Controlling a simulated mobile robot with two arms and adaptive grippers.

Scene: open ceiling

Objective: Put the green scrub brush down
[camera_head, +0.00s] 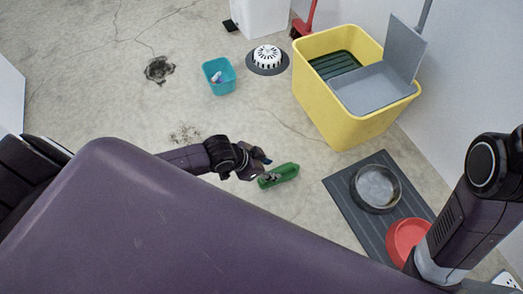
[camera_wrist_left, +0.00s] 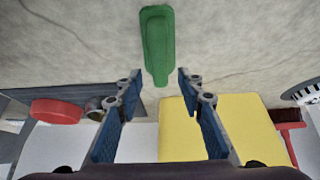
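The green scrub brush (camera_head: 283,174) appears to lie on the concrete floor near the middle of the head view. In the left wrist view the brush (camera_wrist_left: 158,40) is upright in the picture, its near end between the fingertips. My left gripper (camera_head: 262,170) is at the left end of the brush, and its fingers partly overlap that end. In the left wrist view my left gripper (camera_wrist_left: 159,76) is open, with a gap on each side of the brush. My right arm shows at the right of the head view, but its gripper is hidden.
A yellow mop bucket (camera_head: 335,118) stands behind the brush. A dark mat (camera_head: 345,191) with a metal bowl (camera_head: 376,188) and a red bowl (camera_head: 405,238) lies to the right. A teal bin (camera_head: 221,85) and a floor drain (camera_head: 266,59) are farther back.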

